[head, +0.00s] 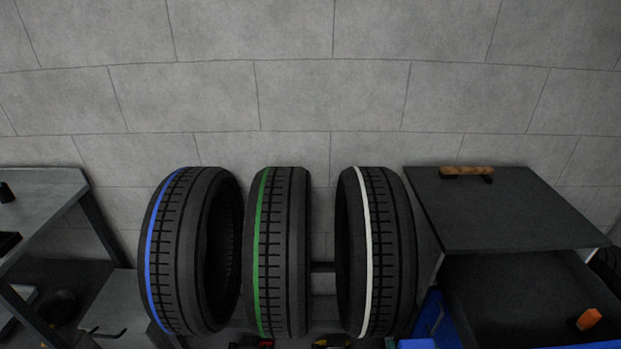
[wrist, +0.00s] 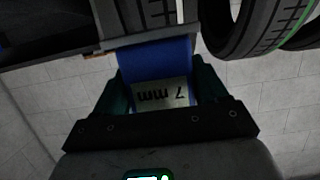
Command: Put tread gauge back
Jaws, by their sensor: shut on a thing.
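My gripper (wrist: 160,80) shows in the wrist view with its two dark teal fingers shut on the sides of the tread gauge (wrist: 155,62). The gauge has a blue body and a pale plate reading "7 mm", upside down in this view. A grey bar (wrist: 150,40) crosses the gauge's far end; I cannot tell whether it is part of the gauge. Neither my gripper nor the held gauge can be made out in the head view.
Three upright tyres stand by the wall, striped blue (head: 180,250), green (head: 280,250) and white (head: 378,250). At right, a dark cabinet (head: 510,215) carries a wooden-handled tool (head: 467,171); an orange item (head: 588,319) sits in its open compartment. A grey bench (head: 40,190) stands left.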

